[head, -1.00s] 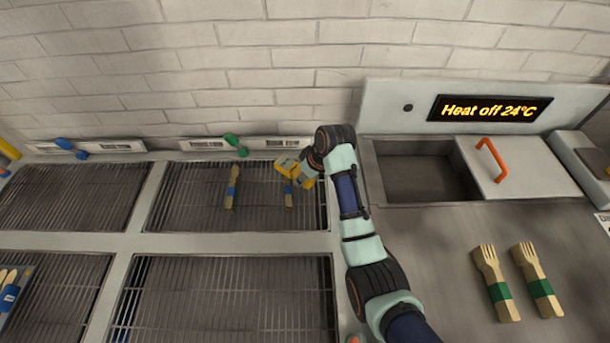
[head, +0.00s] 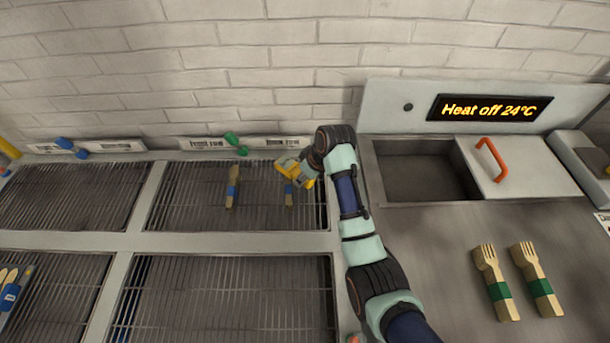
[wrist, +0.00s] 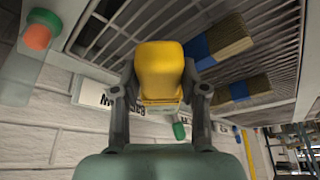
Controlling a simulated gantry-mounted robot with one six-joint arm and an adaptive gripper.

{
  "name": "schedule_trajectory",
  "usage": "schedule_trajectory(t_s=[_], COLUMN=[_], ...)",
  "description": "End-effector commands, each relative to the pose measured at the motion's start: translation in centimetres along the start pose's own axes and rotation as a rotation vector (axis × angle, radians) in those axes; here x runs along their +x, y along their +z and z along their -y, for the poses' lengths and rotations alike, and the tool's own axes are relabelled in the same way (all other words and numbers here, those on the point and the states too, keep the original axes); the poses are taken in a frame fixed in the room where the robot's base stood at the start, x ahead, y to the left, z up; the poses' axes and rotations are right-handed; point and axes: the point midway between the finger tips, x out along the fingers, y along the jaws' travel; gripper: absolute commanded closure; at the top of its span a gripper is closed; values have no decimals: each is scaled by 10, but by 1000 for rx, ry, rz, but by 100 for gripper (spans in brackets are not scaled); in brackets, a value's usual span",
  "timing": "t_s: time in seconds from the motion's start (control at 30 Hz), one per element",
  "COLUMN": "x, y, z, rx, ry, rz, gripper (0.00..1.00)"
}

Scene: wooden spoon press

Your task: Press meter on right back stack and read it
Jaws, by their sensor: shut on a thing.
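My gripper (head: 306,170) is shut on the yellow meter (head: 291,170), above the back rack at its right part. The meter also shows between my fingers in the wrist view (wrist: 160,68). The right back stack (head: 289,195), light wood with a blue band, lies just below the meter in the head view, its upper end partly hidden. I cannot tell whether the meter touches it. A second blue-banded stack (head: 232,187) lies to its left. No reading on the meter is legible.
Two green-banded fork bundles (head: 498,283) lie on the counter at right. A bin with a sliding lid and orange handle (head: 491,160) stands behind them; the display (head: 490,108) reads "Heat off 24°C". A brick wall (head: 250,70) closes the back.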

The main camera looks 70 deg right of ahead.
Motion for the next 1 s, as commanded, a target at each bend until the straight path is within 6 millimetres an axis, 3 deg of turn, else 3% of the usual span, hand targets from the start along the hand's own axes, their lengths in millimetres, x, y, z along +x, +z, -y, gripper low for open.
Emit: schedule_trajectory(t_s=[0.77,1.0], x=[-64,-64], y=[-27,-27], z=[0,0], rx=[0,0], ry=[1,1], rz=[-2,-2], gripper=[100,100])
